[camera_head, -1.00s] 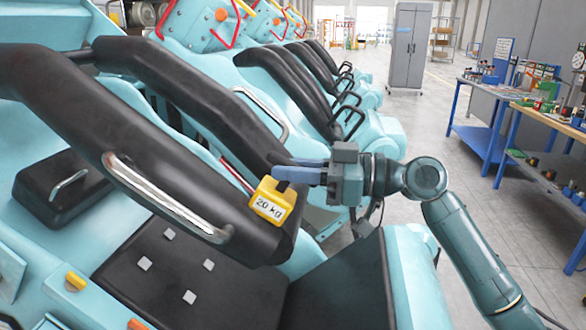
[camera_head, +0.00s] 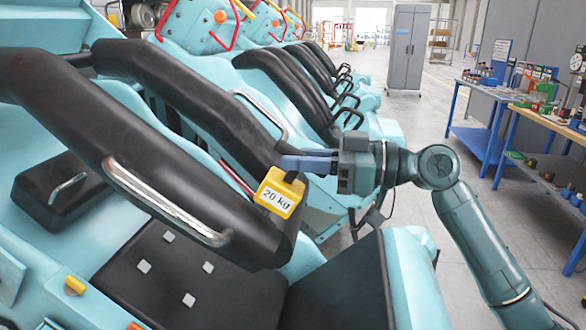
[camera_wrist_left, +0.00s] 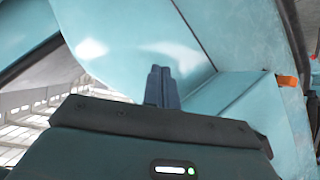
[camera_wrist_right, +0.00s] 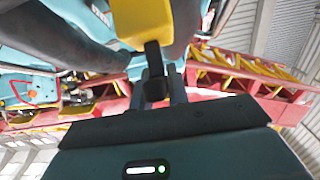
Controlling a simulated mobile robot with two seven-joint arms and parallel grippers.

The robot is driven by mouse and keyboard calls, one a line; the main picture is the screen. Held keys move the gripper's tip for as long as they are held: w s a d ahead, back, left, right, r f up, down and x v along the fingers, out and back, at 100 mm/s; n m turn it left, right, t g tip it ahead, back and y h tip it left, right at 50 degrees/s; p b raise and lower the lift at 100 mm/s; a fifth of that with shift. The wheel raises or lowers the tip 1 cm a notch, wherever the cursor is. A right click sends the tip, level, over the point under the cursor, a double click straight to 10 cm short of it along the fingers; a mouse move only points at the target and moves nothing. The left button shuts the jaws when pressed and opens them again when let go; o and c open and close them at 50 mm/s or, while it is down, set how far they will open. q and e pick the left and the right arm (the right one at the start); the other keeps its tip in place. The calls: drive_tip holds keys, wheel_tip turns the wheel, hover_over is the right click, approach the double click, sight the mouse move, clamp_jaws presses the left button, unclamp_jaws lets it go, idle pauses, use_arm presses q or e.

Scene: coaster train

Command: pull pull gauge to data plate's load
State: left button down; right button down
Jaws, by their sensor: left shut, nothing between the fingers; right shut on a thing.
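My left gripper (camera_wrist_left: 161,72) is shut and empty before pale blue panels. I cannot make out a data plate.
A silver grab handle (camera_head: 165,205) is fixed on the near bar. A black seat (camera_head: 190,275) lies below, and more teal train seats line up behind. Workbenches (camera_head: 540,120) and a grey cabinet (camera_head: 407,50) stand across open floor.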

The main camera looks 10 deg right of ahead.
use_arm(q)
drive_tip(key=shift+a+f, duration=0.1)
use_arm(e)
drive_tip(key=shift+d+r, duration=0.25)
drive_tip(key=shift+r, duration=0.35)
drive_tip(key=c, duration=1.6)
unclamp_jaws()
drive_tip(key=shift+s, duration=0.1)
drive_tip(key=shift+o, duration=1.2)
drive_tip(key=shift+f, duration=0.1)
use_arm(q)
drive_tip(key=shift+f, duration=0.1)
use_arm(e)
drive_tip(key=shift+d+f, duration=0.1)
